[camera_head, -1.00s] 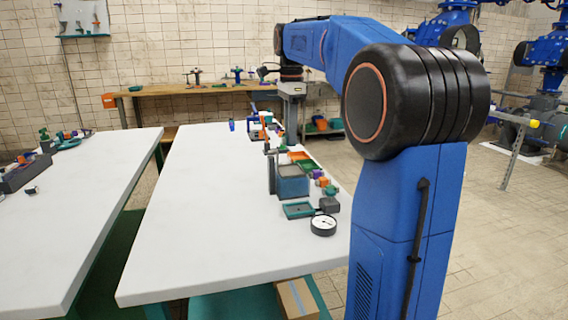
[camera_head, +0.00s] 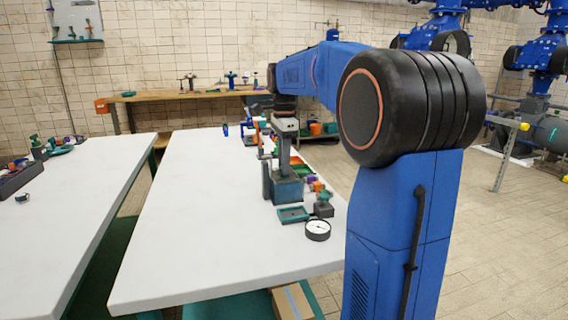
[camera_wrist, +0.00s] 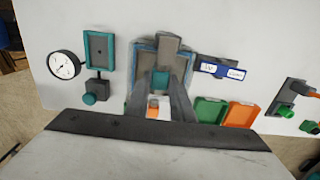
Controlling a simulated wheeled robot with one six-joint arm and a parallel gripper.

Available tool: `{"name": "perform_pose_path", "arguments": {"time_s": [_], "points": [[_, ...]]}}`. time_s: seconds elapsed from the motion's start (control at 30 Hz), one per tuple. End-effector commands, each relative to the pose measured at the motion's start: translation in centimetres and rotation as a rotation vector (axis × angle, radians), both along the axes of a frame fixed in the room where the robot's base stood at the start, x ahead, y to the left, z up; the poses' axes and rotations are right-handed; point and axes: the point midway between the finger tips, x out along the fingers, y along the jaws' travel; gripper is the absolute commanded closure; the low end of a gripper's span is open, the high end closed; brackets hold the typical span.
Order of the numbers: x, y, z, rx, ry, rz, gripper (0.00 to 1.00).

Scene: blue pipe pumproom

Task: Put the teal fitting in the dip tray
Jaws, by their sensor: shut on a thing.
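My gripper (camera_head: 286,172) points down over an open blue-grey box (camera_head: 288,190) on the white table, which I take to be the dip tray. In the wrist view, the gripper (camera_wrist: 161,84) is shut on a small teal piece, the teal fitting (camera_wrist: 160,82), between its grey fingers. The box's blue rim (camera_wrist: 138,58) shows around them. The fingers hide much of the box's inside. I cannot tell whether the fitting touches the bottom. In the head view, the fitting is hidden.
A shallow teal tray (camera_head: 293,215), a dark block (camera_head: 323,209) and a round gauge (camera_head: 317,230) stand near the box. Green (camera_wrist: 209,110) and orange (camera_wrist: 242,114) bins lie on its other side. The white table's left part (camera_head: 200,230) is clear.

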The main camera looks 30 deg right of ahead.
Motion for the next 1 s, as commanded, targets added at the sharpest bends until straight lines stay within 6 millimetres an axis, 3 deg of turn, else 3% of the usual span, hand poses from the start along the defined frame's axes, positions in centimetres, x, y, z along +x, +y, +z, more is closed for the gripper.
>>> {"name": "perform_pose_path", "arguments": {"time_s": [0.1, 0.13, 0.2, 0.63, 1.0], "points": [[0.0, 0.0, -0.3, 0.000, 0.001, 0.000, 1.00], [0.0, 0.0, -0.3, 0.000, 0.001, 0.000, 0.74], [0.0, 0.0, -0.2, 0.000, 0.000, 0.000, 0.60], [0.0, 0.0, 0.7, 0.000, -0.001, 0.000, 0.60], [0.1, 0.0, 7.2, 0.000, -0.001, 0.000, 0.60]]}}
